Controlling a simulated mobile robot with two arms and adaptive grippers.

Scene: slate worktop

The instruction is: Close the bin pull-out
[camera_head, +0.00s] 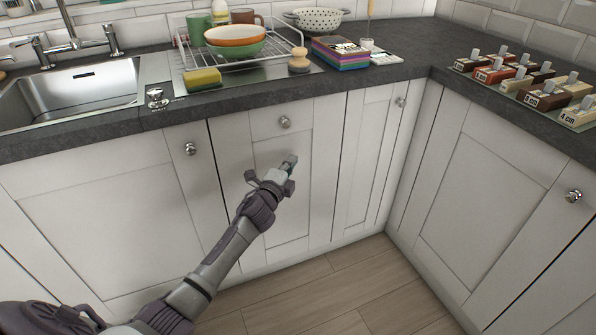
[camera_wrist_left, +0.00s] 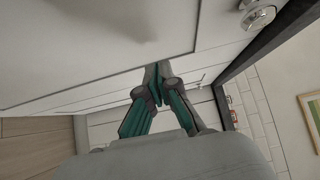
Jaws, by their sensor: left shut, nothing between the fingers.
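The bin pull-out (camera_head: 265,150) is a white framed front under the worktop, right of the sink cabinet, with a round knob (camera_head: 285,122) near its top. It looks nearly flush with its neighbours; a dark line runs down its left edge. My left gripper (camera_head: 291,160) is shut and empty, with its fingertips at the front's panel below the knob; I cannot tell whether they touch. The left wrist view shows its teal-padded fingers (camera_wrist_left: 158,75) together beside a white front, with a knob (camera_wrist_left: 258,15) at upper right. My right gripper is not in view.
The sink (camera_head: 70,92) is at the left. A dish rack (camera_head: 240,55), a sponge (camera_head: 202,79) and stacked boxes (camera_head: 338,52) stand on the slate worktop (camera_head: 400,72). A corner cabinet (camera_head: 480,190) lies to the right. The wooden floor (camera_head: 310,290) below is clear.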

